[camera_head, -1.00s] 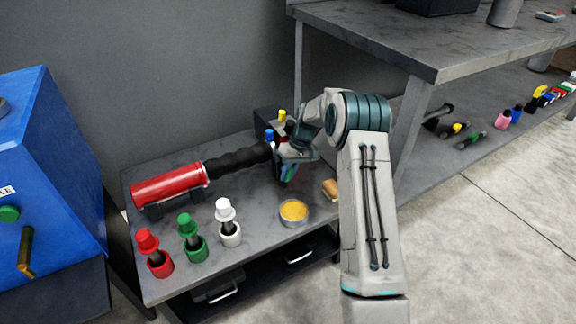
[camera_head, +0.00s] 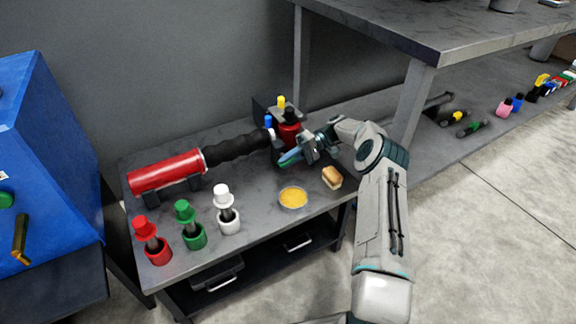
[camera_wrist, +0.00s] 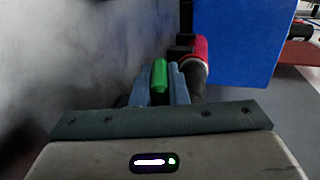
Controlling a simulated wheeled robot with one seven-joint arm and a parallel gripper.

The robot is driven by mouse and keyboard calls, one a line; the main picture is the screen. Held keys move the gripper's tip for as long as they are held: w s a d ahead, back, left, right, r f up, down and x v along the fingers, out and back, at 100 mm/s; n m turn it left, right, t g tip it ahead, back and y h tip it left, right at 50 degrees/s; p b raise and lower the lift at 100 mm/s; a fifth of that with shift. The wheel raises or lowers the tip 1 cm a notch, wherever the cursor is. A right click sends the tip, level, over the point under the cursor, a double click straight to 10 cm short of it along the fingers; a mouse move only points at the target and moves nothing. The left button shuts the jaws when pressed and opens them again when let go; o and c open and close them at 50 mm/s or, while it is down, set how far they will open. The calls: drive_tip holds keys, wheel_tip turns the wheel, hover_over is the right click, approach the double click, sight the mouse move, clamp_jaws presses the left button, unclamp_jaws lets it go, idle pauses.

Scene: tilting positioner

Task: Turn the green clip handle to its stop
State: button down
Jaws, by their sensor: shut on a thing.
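The green clip handle (camera_wrist: 160,76) is a short rounded green bar in the wrist view. It sits between the two blue-grey fingers of my gripper (camera_wrist: 160,92), which are shut on it. In the head view my gripper (camera_head: 292,157) points left, low in front of a dark block (camera_head: 264,108) with a red part (camera_head: 288,132) and blue and yellow knobs. The handle is hard to make out there, and its clip and stop cannot be told.
A red cylinder (camera_head: 165,177) with a black ribbed hose (camera_head: 238,150) lies behind. Red, green and white capped pots (camera_head: 226,212), a yellow dish (camera_head: 293,197) and a tan block (camera_head: 332,177) stand on the grey bench. A blue cabinet (camera_head: 48,160) is at left.

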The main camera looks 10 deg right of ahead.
drive_tip(key=shift+f+g+y+b, duration=0.25)
drive_tip(key=shift+g+y+b, duration=0.05)
drive_tip(key=shift+y+b, duration=0.75)
drive_tip(key=shift+r+y+b, duration=0.1)
drive_tip(key=shift+y+b, duration=0.35)
drive_tip(key=shift+b, duration=0.05)
drive_tip(key=shift+r, duration=0.1)
drive_tip(key=c, duration=1.4)
unclamp_jaws()
drive_tip(key=shift+c, duration=0.2)
drive_tip(key=shift+d, duration=0.1)
